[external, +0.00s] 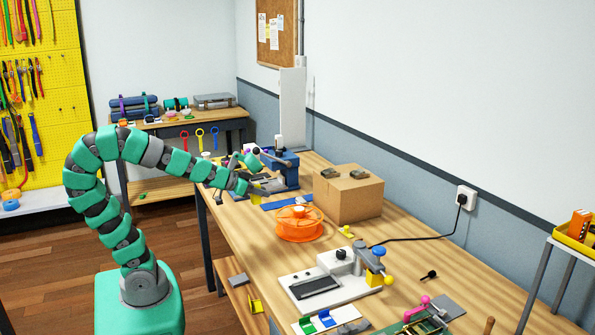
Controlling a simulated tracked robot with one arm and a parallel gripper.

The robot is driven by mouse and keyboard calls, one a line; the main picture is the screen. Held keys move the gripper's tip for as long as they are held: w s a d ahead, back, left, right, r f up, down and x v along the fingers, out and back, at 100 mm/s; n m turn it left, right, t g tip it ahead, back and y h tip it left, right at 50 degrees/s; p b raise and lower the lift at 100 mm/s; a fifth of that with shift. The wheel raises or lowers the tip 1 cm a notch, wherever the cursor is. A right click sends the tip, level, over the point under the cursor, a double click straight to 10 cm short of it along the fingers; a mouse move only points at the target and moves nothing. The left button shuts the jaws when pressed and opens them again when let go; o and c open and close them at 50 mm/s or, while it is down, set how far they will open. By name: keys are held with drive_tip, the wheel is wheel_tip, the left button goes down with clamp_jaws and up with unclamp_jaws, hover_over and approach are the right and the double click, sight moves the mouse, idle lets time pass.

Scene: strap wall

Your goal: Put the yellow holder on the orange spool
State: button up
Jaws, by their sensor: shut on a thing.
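The orange spool (299,229) lies flat on the wooden workbench, left of the cardboard box. My gripper (261,190) is above the bench, behind and to the left of the spool, apart from it. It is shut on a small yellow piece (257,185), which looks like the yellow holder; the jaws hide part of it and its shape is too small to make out. Another small yellow piece (346,232) lies on the bench right of the spool.
A cardboard box (348,194) with small dark items on top stands behind the spool. A blue device (285,170) stands beyond my gripper. A white-based fixture (325,284) sits in front of the spool. A black cable runs to the wall socket (466,197).

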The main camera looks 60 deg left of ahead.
drive_tip(key=w, duration=0.5)
drive_tip(key=w+f+p, duration=0.1)
drive_tip(key=w, duration=0.4)
drive_tip(key=w+d+p, duration=0.1)
drive_tip(key=w, duration=0.5)
drive_tip(key=shift+f, duration=0.25)
drive_tip(key=shift+f+b, duration=0.35)
drive_tip(key=shift+f, duration=1.45)
drive_tip(key=o, duration=1)
drive_tip(key=shift+o, duration=0.2)
